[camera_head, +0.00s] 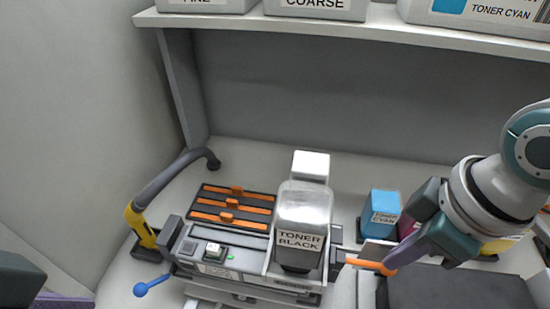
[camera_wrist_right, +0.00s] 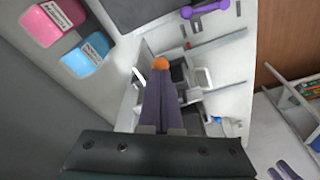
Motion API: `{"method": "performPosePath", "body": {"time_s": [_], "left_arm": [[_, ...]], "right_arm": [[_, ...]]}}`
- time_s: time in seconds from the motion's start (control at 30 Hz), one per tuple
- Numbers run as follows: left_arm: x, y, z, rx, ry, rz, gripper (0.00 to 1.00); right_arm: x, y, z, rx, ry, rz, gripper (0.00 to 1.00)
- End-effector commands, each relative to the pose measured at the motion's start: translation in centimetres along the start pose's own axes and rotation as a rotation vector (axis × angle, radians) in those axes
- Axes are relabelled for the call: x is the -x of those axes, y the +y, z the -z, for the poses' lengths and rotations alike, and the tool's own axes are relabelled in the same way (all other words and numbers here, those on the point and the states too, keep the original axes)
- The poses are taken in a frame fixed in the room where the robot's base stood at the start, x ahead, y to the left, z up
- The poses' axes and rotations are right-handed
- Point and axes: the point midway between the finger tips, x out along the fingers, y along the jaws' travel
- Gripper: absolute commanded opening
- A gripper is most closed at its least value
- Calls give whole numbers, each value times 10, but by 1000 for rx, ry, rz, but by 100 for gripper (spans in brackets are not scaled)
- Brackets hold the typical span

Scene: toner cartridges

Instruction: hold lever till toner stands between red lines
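The toner bottle (camera_head: 301,208) labelled TONER BLACK stands neck down on the grey filling machine (camera_head: 215,255); its upper part looks clear. I cannot make out red lines or a toner level. An orange lever (camera_head: 366,266) sticks out to the right of the bottle. My right gripper (camera_head: 393,262) is at the lever's end. In the right wrist view its fingers (camera_wrist_right: 161,80) lie close together, with the orange knob (camera_wrist_right: 161,63) at their tips, so it looks shut on the lever. Part of my left gripper (camera_head: 45,298) shows at the lower left edge; its fingertips are hidden.
A cyan toner cartridge (camera_head: 381,211) stands right of the bottle. A dark rack with orange clips (camera_head: 232,204) lies behind the machine. A yellow-handled hose (camera_head: 140,225) and a blue-knobbed lever (camera_head: 142,289) are at left. A shelf (camera_head: 340,27) hangs above.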

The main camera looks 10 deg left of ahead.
Motion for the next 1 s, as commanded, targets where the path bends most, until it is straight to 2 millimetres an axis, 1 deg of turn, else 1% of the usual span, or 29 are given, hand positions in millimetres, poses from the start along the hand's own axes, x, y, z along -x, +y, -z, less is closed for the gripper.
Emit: {"method": "performPosePath", "body": {"time_s": [0.87,1.0], "left_arm": [[-20,4,-6,10,1,-8,50],[-19,3,-6,10,1,-8,50]], "right_arm": [[-28,0,-6,0,-1,1,0],[-27,0,-6,0,-2,0,0]]}}
